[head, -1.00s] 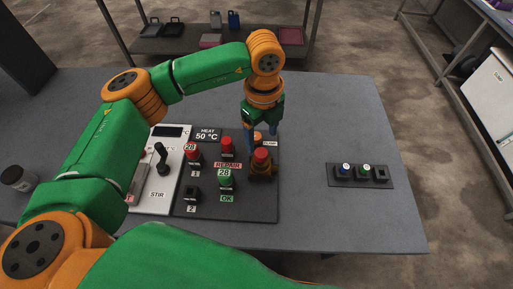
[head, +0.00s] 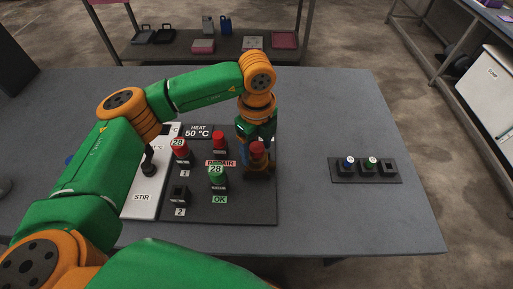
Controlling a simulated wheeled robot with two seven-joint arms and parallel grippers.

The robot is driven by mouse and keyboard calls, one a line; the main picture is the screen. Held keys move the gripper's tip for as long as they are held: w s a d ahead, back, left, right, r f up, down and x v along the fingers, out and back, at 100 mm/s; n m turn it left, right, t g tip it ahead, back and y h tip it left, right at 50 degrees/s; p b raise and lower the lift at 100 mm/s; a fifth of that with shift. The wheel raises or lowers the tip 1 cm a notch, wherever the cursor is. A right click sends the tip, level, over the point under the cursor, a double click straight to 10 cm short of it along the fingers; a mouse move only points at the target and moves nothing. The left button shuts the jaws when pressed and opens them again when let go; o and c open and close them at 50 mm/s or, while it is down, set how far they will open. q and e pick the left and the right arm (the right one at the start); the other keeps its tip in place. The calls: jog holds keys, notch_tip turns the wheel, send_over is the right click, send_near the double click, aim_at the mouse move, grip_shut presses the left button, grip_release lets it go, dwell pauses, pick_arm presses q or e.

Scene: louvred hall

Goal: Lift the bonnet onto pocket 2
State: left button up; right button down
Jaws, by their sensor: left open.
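My left gripper (head: 256,138) is open and points down over the right side of the dark panel. A red-topped piece on a dark base (head: 257,150) stands directly at its fingertips; I cannot tell whether they touch. Pocket 2 (head: 180,193) is a black socket above the label "2" at the panel's lower left and looks empty. Another red-topped piece (head: 219,141) is by the REPAIR label, and a green-topped one (head: 218,178) is above OK. I cannot tell which piece is the bonnet. My right gripper is out of view.
The dark panel (head: 250,208) lies on a grey table (head: 330,225). A white STIR panel (head: 143,200) with a black lever adjoins it. A small rack (head: 366,178) with blue and green tops stands right, with bare table between. A shelf (head: 180,52) stands behind.

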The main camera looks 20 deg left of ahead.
aim_at(257, 145)
pick_arm(q)
jog(key=shift+f, duration=0.1)
grip_shut()
jog(key=shift+w+r+p, duration=0.2)
jog(key=shift+r+p, duration=0.15)
jog(key=shift+r, duration=0.15)
notch_tip(257, 145, up, 9)
jog(key=p, duration=0.6)
jog(key=shift+f, duration=0.15)
jog(key=shift+s+f, duration=0.1)
jog(key=shift+f, duration=0.05)
